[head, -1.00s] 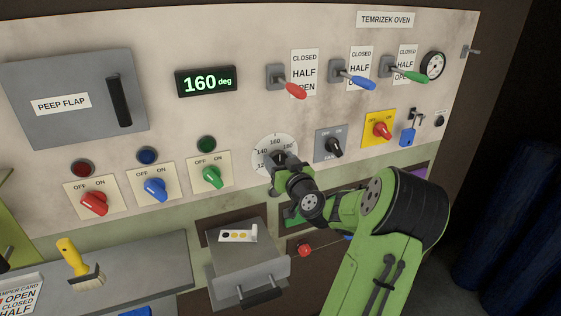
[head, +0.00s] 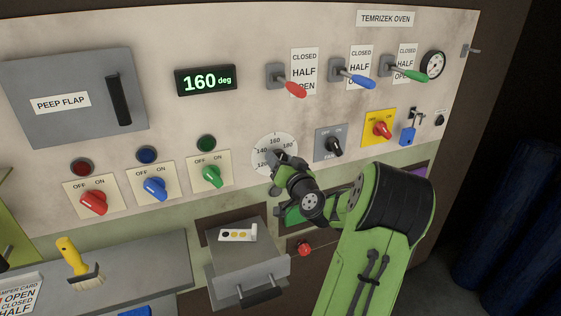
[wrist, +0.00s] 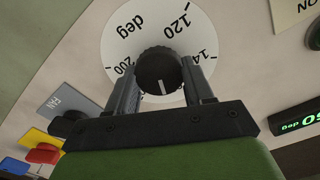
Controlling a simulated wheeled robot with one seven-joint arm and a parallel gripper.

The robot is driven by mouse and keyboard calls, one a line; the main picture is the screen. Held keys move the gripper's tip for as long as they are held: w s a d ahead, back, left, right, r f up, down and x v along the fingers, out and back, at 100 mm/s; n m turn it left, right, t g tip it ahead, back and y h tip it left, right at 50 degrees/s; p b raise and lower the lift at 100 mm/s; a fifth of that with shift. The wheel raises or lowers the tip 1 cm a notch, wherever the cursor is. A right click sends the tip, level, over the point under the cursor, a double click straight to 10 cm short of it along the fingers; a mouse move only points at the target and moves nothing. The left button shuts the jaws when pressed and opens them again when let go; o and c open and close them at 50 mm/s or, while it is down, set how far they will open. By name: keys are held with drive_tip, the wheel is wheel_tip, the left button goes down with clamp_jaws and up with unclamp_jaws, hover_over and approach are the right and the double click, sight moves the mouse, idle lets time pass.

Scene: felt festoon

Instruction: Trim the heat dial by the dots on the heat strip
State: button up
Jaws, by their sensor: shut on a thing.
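The heat dial (head: 262,145) is a white disc with degree numbers and a black knob (wrist: 157,70) at its middle. My gripper (head: 277,160) is shut on the knob, one finger on each side in the wrist view (wrist: 160,62). The knob's white mark points down toward my gripper's palm; the number there is hidden. The display (head: 206,80) reads 160 deg. The heat strip (head: 252,234), a small white card with dark and yellow dots, lies on the grey drawer's top; its dots are too small to read surely.
The grey drawer (head: 240,272) juts out below the dial, left of my arm. The green switch (head: 212,176) is left of the dial, the black fan switch (head: 334,147) right. Three coloured levers stick out above.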

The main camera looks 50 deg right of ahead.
drive_tip(key=shift+d+m+p, duration=0.1)
drive_tip(key=shift+m+p, duration=0.45)
drive_tip(key=shift+m, duration=3.15)
drive_tip(key=o, duration=1)
drive_tip(key=shift+o, duration=0.2)
drive_tip(key=shift+s, duration=0.1)
